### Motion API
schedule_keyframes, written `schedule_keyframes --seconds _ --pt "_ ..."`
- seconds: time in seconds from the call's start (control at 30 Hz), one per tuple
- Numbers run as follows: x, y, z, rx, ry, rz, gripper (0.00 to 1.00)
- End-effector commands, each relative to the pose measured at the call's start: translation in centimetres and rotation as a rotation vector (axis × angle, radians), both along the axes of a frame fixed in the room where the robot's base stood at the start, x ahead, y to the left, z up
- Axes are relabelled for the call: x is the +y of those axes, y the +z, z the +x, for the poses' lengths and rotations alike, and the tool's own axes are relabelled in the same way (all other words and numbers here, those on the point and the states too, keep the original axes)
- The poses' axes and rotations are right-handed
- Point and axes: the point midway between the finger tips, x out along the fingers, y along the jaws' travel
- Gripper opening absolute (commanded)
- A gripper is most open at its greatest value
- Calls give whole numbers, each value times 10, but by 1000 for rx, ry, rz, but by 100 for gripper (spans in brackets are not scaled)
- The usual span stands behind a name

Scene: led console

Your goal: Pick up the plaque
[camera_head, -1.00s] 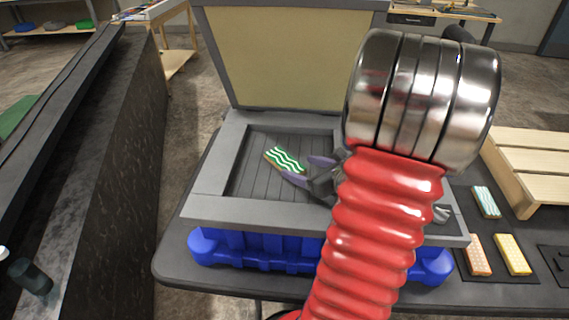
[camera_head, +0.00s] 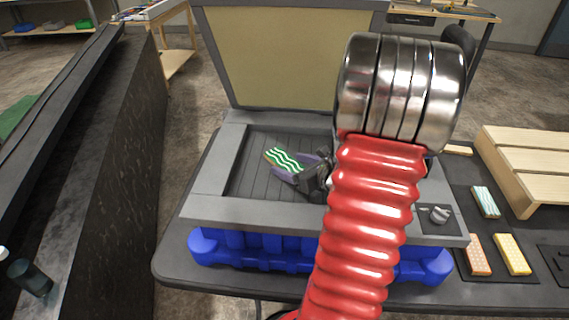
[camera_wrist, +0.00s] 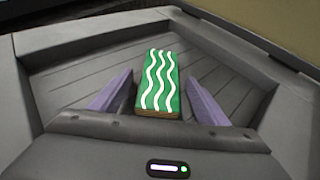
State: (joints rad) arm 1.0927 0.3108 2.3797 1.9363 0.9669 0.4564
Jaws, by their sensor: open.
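The plaque (camera_head: 286,160) is a small green block with white wavy lines and a brown edge. It lies on the slatted grey floor of the console's recessed tray (camera_head: 249,178). In the wrist view the plaque (camera_wrist: 159,84) sits between the two purple fingers, with a gap on each side. My gripper (camera_wrist: 160,98) is open, its fingers on either side of the plaque's near part. In the head view my gripper (camera_head: 303,170) reaches in from the right, and my red arm hides part of the tray.
A grey raised rim (camera_head: 213,208) surrounds the tray, with a tan upright panel (camera_head: 290,60) behind it. A blue base (camera_head: 262,252) is below. To the right are a grey knob (camera_head: 439,214), patterned blocks (camera_head: 512,254) and a wooden slatted rack (camera_head: 530,160).

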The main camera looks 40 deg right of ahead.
Motion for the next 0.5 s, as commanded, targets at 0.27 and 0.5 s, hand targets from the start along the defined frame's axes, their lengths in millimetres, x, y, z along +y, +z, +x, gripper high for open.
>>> schedule_keyframes --seconds 0.27,0.5 --pt "0 0 0 0 0 0 51" --pt "0 0 0 0 0 0 34"
